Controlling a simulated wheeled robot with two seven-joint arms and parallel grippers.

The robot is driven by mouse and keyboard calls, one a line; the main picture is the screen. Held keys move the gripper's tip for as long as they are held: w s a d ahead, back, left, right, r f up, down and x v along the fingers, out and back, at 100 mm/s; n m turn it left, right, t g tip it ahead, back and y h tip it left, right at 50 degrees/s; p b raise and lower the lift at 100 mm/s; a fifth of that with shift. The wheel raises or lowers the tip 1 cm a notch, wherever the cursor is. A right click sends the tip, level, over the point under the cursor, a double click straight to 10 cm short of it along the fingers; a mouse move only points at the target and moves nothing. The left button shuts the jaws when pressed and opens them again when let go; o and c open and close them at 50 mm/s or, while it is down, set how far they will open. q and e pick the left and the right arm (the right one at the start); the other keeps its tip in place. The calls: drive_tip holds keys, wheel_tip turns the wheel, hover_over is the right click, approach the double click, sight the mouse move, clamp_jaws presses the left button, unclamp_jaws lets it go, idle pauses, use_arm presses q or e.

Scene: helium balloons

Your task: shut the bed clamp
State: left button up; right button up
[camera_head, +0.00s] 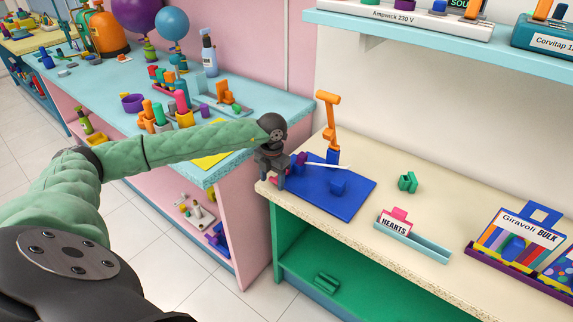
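What looks like the bed clamp stands at the back edge of a blue bed plate (352,201) on the cream-topped bench. Its orange lever (329,112) points up above a small blue mount (332,156). My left gripper (272,180) points down at the plate's left end, beside small purple and pink parts (299,161). It is small and dark here, so its finger gap and any contact are unclear. My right gripper is out of view.
A green piece (407,182) and a HEARTS tray (412,238) lie right of the plate. A colourful Giravoli rack (520,240) stands farther right. A shelf (450,45) overhangs the back. The turquoise bench (110,84) at left holds bottles, balloons and blocks.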

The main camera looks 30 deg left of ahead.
use_arm(q)
drive_tip(key=shift+r, duration=0.15)
drive_tip(key=shift+w+r+p, duration=0.1)
drive_tip(key=shift+r+p, duration=0.45)
drive_tip(key=shift+r, duration=1.3)
drive_tip(key=shift+r, duration=0.1)
drive_tip(key=shift+w+r+p, duration=0.1)
drive_tip(key=shift+r+p, duration=0.4)
drive_tip(key=shift+r, duration=1.45)
drive_tip(key=shift+d+f, duration=0.1)
drive_tip(key=shift+d, duration=0.05)
